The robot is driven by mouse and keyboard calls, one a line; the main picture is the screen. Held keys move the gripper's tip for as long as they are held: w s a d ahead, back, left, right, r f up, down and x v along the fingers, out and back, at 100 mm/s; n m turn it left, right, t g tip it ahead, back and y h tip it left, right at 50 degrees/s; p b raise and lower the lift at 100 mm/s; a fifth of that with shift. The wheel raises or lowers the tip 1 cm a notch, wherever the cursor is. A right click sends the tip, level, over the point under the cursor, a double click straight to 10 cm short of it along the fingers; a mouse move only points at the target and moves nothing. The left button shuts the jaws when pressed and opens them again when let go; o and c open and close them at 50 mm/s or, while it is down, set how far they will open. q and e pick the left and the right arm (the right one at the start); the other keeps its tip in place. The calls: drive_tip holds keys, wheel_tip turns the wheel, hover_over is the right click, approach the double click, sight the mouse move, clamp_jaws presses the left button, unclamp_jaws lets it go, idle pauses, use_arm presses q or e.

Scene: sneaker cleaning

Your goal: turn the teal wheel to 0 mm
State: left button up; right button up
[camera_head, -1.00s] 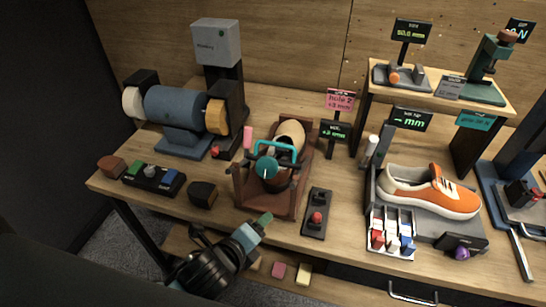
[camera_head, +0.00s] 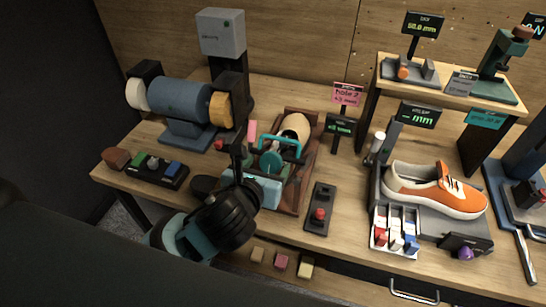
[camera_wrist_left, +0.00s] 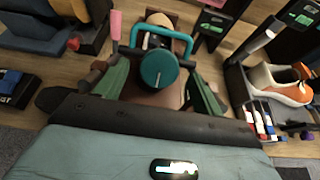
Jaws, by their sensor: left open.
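The teal wheel (camera_head: 271,162) sits at the front of the wooden stretching fixture (camera_head: 312,163), below a teal bar handle. In the left wrist view the wheel (camera_wrist_left: 160,68) is a round knob close ahead, near the middle. My left gripper (camera_head: 265,170) is open, and its green fingers stand to either side of the wheel in the wrist view (camera_wrist_left: 161,85). I cannot tell whether they touch it. A beige last (camera_head: 295,127) lies behind the wheel. A small green-lit display (camera_head: 340,125) stands behind the fixture; its reading is too small to be sure of. My right gripper is not in view.
A pink sign (camera_head: 347,95) stands behind the display. A blue grinding motor (camera_head: 180,100) and button box (camera_head: 157,170) are at left. A red-button pedal (camera_head: 319,213) lies right of the fixture. An orange sneaker (camera_head: 437,188) rests on a grey stand farther right.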

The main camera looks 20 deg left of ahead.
sight(270, 162)
use_arm(q)
drive_tip(key=shift+x, duration=2.85)
drive_tip(key=c, duration=0.9)
